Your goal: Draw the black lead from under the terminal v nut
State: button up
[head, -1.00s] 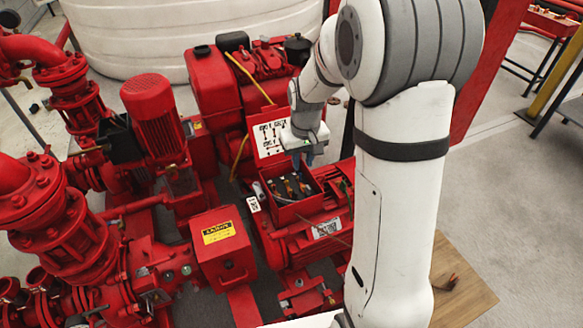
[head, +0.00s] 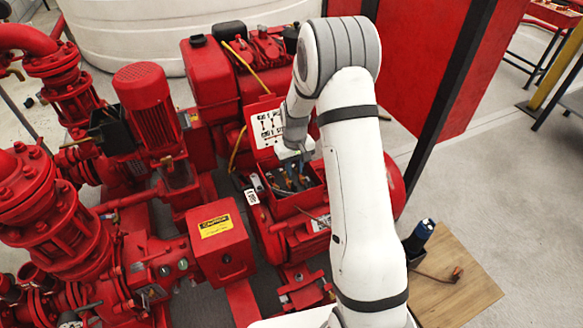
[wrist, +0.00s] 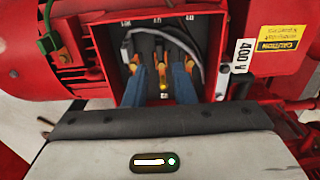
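The red terminal box (head: 315,204) is open in the head view, its lid with a wiring diagram (head: 268,128) tilted up behind it. In the wrist view the box (wrist: 98,65) holds brass-coloured terminals in rows, with small labels above. My gripper (wrist: 160,72) reaches into it from below in that view, its blue fingers apart either side of the middle column. A brass terminal (wrist: 162,86) shows between them. A dark grey lead (wrist: 193,48) curves down the right of the box. Whether it is the black lead, and which nut is v, I cannot tell.
Box walls stand close around my fingers. A yellow caution label (wrist: 278,38) and a 400 V label (wrist: 242,55) are on the right in the wrist view. A wooden board (head: 455,285) at lower right holds a black and blue tool (head: 418,238). Red pumps and pipes crowd the left.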

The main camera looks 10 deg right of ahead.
aim_at(294, 184)
jog(key=shift+f+b, duration=1.75)
jog(key=shift+f, duration=1.35)
jog(key=shift+c, duration=0.2)
grip_shut()
